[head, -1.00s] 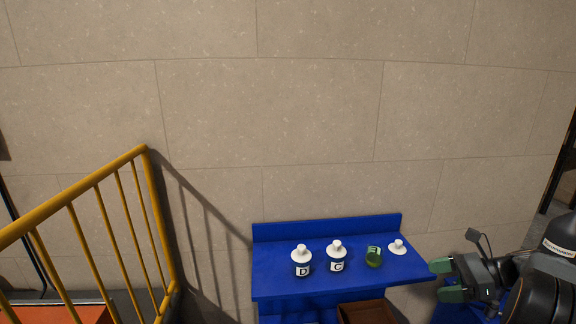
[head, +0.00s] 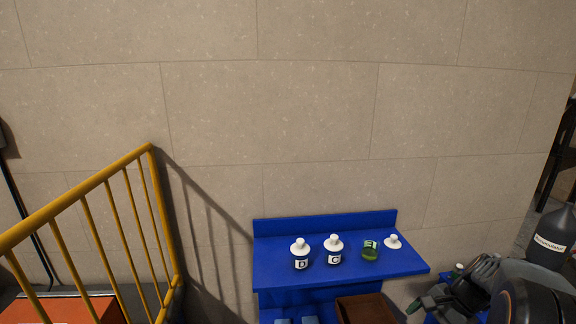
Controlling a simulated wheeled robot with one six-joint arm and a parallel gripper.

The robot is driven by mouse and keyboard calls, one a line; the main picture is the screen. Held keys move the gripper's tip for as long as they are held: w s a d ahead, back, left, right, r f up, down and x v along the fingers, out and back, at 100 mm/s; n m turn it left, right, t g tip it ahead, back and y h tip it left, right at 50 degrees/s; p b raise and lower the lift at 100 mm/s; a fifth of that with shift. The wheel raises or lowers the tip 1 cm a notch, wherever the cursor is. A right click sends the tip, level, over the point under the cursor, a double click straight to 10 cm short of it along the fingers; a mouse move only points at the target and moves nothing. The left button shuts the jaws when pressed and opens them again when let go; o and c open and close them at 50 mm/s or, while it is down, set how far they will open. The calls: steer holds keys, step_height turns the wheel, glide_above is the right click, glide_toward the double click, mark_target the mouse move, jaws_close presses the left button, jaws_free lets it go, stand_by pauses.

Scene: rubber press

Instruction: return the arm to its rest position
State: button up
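My gripper (head: 416,305) is at the lower right in the head view, beside and below the right end of the blue shelf. A green fingertip shows; the rest of the fingers is hard to make out behind the arm, so I cannot tell how far apart they are. The gripper is clear of the bottles on the shelf. My dark arm is folded in the lower right corner.
The blue shelf (head: 340,282) holds white-capped bottles D (head: 301,262) and C (head: 334,257), a green container (head: 370,251) and a loose white lid (head: 393,242). A brown bin (head: 365,310) sits below. A yellow railing (head: 75,205) stands left; a dark jug (head: 551,240) right.

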steer(key=s+a+r+n+t+h, duration=0.1)
steer(key=s+a+r+n+h, duration=0.2)
steer(key=a+n, duration=0.3)
steer(key=s+a+r+n+t+h+p, duration=0.1)
steer(key=s+a+r+n+h, duration=0.1)
steer(key=s+a+r+n, duration=0.2)
steer(key=a+n, duration=0.3)
steer(key=a, duration=0.3)
steer(key=shift+s+t+h, duration=0.35)
steer(key=shift+t+h, duration=0.05)
